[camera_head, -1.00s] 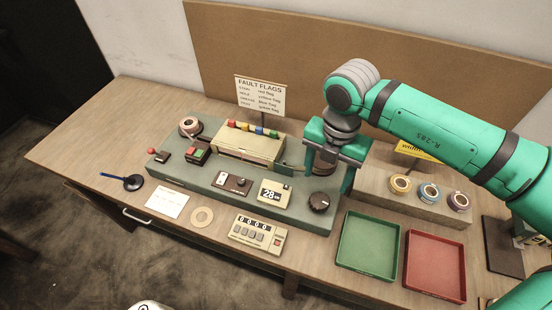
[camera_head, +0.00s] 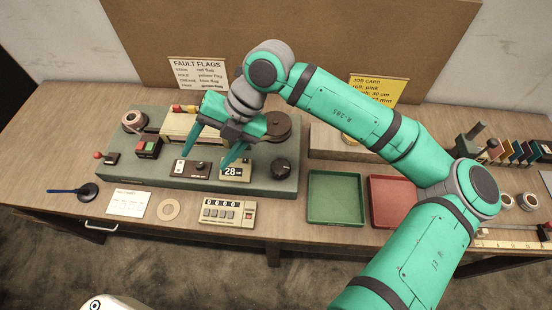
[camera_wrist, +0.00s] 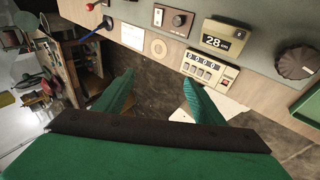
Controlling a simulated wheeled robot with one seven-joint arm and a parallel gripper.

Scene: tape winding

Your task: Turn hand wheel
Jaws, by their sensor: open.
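The hand wheel looks to be the dark ribbed round knob (camera_head: 281,168) at the right front of the grey-green machine base (camera_head: 255,185). It also shows at the right of the wrist view (camera_wrist: 297,63). The display (camera_head: 236,172) left of it reads 28. My gripper (camera_head: 208,158) is open and empty, its fingers pointing down above the middle of the machine, left of the wheel and apart from it. In the wrist view the fingers (camera_wrist: 158,78) are spread with nothing between them.
A counter (camera_head: 228,211) showing zeros stands in front of the machine. A brown disc (camera_head: 279,125) sits behind the wheel. A green tray (camera_head: 336,198) and a red tray (camera_head: 391,203) lie to the right. A job card (camera_head: 378,89) reads pink, 30 cm.

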